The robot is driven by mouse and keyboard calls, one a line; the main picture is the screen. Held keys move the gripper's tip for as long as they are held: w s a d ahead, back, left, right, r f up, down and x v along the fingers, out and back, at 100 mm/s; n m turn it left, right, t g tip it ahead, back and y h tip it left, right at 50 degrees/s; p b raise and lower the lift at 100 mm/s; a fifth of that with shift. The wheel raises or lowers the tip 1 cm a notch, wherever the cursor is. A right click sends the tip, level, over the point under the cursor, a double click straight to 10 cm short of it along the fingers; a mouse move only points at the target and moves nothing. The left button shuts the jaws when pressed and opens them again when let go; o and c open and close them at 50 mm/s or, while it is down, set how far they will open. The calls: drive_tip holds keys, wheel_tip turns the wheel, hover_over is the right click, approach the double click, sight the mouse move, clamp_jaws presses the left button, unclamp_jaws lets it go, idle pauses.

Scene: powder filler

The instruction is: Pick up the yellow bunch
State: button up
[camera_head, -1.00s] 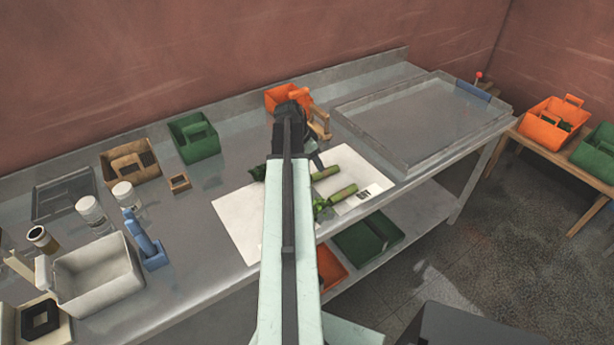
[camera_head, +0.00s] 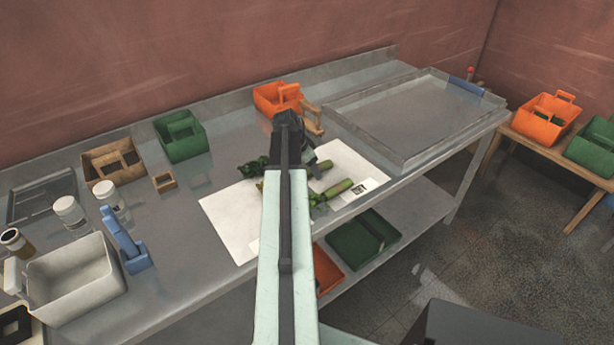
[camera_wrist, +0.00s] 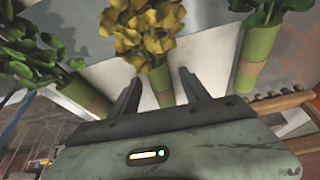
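The yellow bunch (camera_wrist: 145,30) has yellow leaves or flowers and a green and brown wrapped stem (camera_wrist: 161,84). In the wrist view it lies straight ahead, with its stem end between the two fingertips of my gripper (camera_wrist: 160,88). The fingers are apart, with gaps on both sides of the stem. In the head view my arm covers most of the yellow bunch. Green bunches lie on either side in the wrist view, one at the left (camera_wrist: 40,65) and one at the right (camera_wrist: 262,45). Green bunches also show on the white sheet (camera_head: 232,220) in the head view.
A wooden rack (camera_head: 312,118) stands close to my gripper. An orange caddy (camera_head: 277,97) and a green caddy (camera_head: 181,136) stand behind. A large metal tray (camera_head: 410,115) fills the right of the bench. A white bin (camera_head: 70,280) and a blue tool (camera_head: 124,240) are at left.

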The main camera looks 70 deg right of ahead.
clamp_jaws()
